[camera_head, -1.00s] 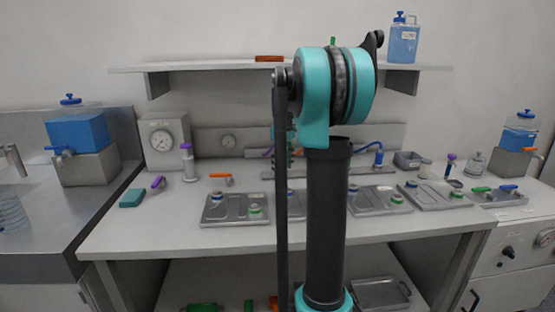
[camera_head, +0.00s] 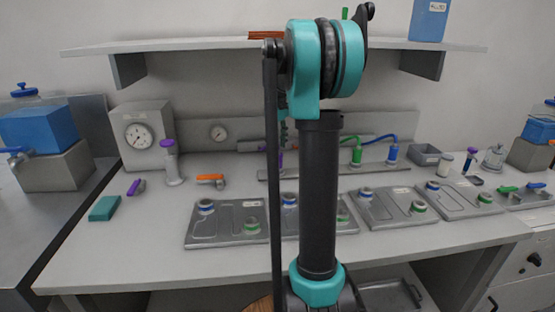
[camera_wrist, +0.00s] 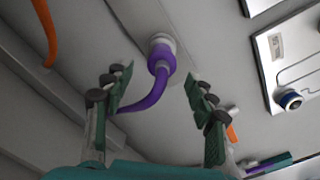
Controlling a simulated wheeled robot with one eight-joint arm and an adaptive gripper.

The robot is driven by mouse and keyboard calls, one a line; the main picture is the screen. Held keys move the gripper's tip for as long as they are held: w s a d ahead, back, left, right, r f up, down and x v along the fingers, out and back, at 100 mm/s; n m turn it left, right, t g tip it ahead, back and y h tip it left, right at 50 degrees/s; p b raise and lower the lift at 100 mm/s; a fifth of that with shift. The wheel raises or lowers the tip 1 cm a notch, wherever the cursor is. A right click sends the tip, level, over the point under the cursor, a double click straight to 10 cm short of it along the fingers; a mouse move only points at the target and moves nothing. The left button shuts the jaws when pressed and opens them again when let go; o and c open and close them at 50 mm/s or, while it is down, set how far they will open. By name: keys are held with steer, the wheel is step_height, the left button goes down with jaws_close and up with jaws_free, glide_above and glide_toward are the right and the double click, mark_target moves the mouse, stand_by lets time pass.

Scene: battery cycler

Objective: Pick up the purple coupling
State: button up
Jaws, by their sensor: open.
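In the wrist view, the purple coupling (camera_wrist: 160,60) sits against a pale round fitting (camera_wrist: 164,42), with its purple hose (camera_wrist: 142,99) curving down to the left behind my left finger. My gripper (camera_wrist: 158,80) is open, with one green-and-black finger on each side of the coupling. Neither finger appears to touch the coupling. In the head view, my arm hides most of the coupling, and a small patch of purple (camera_head: 281,158) shows beside it. The gripper is also largely hidden there.
An orange hose (camera_wrist: 46,32) hangs at upper left in the wrist view. In the head view, green (camera_head: 356,150) and blue (camera_head: 391,150) couplings stand right of my arm. Several metal plates (camera_head: 230,222) lie along the bench front. A shelf (camera_head: 200,49) runs above.

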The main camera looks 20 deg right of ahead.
mark_target(278, 158)
steer(key=f, duration=0.6)
steer(key=shift+s+d, duration=0.1)
steer(key=shift+s, duration=0.2)
jaws_close()
step_height(278, 158, up, 10)
stand_by(0.7)
